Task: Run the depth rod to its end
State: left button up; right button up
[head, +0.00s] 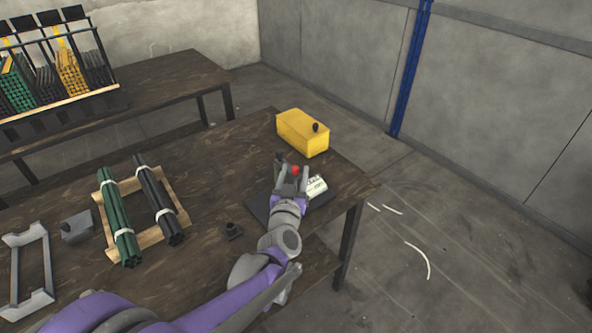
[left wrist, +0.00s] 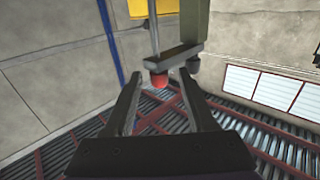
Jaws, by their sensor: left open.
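The depth rod (left wrist: 154,35) shows in the left wrist view as a thin grey rod, with a dark bracket and a red knob (left wrist: 159,81) at its lower end. The red knob also shows in the head view (head: 295,170), on the small press at the table's right end. My left gripper (head: 291,175) is open there, and its fingertips (left wrist: 160,76) appear on either side of the red knob. I cannot tell whether they touch it. The arm and gripper hide much of the press in the head view. My right gripper is in neither view.
Green and dark rod bundles lie on a wooden rack (head: 148,238) to the left.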

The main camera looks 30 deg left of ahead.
pick_arm(q)
jog(key=shift+x, duration=0.8)
grip_shut()
dwell(0.9)
